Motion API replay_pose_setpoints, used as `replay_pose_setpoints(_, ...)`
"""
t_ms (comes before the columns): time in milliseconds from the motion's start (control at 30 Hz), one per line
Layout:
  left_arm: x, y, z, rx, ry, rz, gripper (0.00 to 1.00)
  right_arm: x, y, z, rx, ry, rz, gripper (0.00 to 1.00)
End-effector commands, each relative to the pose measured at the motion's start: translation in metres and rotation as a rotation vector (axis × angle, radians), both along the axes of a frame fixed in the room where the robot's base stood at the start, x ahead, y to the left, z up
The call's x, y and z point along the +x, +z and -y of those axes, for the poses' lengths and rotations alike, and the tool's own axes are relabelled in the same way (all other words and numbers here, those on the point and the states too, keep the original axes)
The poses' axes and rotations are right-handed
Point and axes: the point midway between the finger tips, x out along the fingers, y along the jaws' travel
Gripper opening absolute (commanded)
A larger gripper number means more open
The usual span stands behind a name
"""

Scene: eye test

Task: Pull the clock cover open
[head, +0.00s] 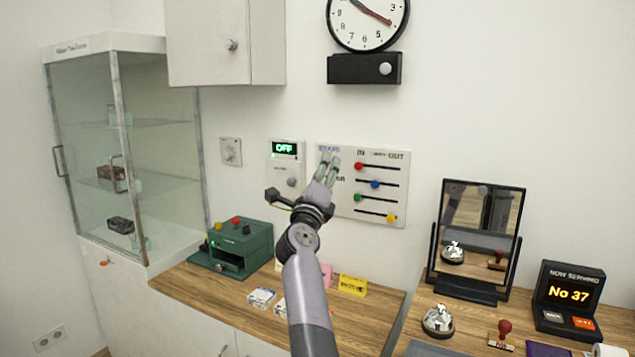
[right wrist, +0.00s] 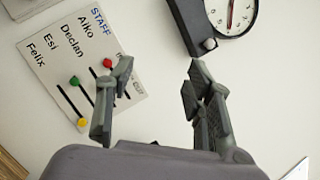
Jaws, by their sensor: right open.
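A round white clock (head: 367,14) with a black rim hangs high on the wall, its top cut off. Just below it is a black box-like cover (head: 350,68) with a pale round knob (head: 386,68) at its right end. In the right wrist view the clock (right wrist: 228,8), the black cover (right wrist: 188,22) and the knob (right wrist: 209,44) show at the top. My right gripper (head: 329,158) is open and empty, below and left of the knob, in front of the staff board. It shows in the right wrist view (right wrist: 158,78) with its fingers apart. My left gripper is out of view.
The staff board (head: 380,204) with coloured sliders is on the wall behind my right gripper. A white cabinet (head: 208,45) juts out left of the clock. A mirror (head: 478,240) and a number display (head: 568,290) stand at right. The wall beside the cover is bare.

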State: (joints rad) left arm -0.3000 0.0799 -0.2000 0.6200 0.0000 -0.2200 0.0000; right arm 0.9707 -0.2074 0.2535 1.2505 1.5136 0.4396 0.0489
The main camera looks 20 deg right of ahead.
Motion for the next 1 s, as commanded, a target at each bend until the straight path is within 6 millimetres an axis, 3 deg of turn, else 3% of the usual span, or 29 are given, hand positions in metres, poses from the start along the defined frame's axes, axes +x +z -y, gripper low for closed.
replay_pose_setpoints(200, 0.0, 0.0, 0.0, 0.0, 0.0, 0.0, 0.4, 0.004, -0.016, -0.004, -0.039, -0.002, -0.034, 0.48)
replay_pose_setpoints(767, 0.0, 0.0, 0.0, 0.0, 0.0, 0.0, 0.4, 0.005, -0.021, -0.005, -0.05, -0.003, -0.045, 0.48)
replay_pose_setpoints(867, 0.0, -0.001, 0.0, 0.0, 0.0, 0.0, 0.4, 0.011, -0.047, -0.011, -0.105, -0.002, -0.099, 0.48)
replay_pose_setpoints(967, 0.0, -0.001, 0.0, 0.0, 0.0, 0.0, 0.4, 0.02, -0.1, -0.024, -0.223, 0.005, -0.208, 0.48)
replay_pose_setpoints(1000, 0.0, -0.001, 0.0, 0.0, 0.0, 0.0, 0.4, 0.023, -0.127, -0.031, -0.283, 0.014, -0.262, 0.48)
